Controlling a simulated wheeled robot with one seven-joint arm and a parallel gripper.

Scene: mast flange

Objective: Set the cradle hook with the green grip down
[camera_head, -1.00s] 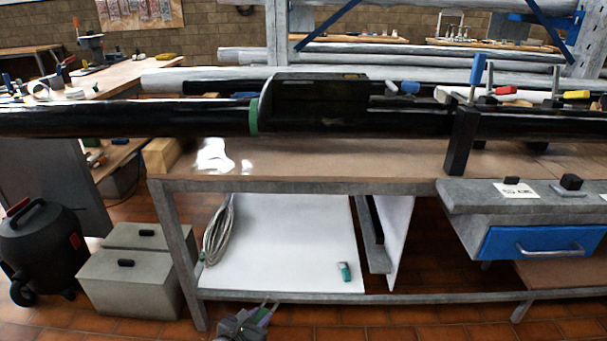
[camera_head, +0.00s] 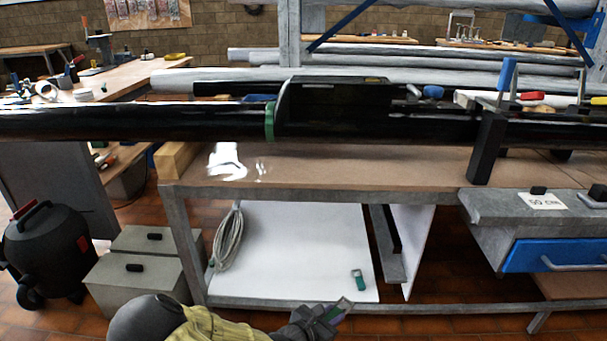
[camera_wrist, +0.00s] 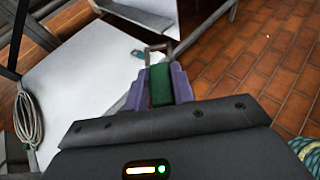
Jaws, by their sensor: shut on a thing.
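The cradle hook with the green grip (camera_wrist: 160,85) is in the wrist view, its green grip between the purple fingers of my gripper (camera_wrist: 160,88). Its grey metal loop (camera_wrist: 158,49) extends beyond the fingertips. My gripper is shut on the grip. In the head view my gripper (camera_head: 328,314) is low in the picture, in front of the bench's lower front rail, and the hook is small and partly hidden there. The hook appears held in the air, clear of any surface.
A white lower shelf (camera_head: 290,255) holds a coiled cable (camera_head: 229,240) and a small green-teal item (camera_head: 359,280). Above it are the brown benchtop (camera_head: 330,165) and a long black mast (camera_head: 140,120) with a green ring (camera_head: 270,122). A blue-fronted drawer (camera_head: 530,255) hangs at right.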

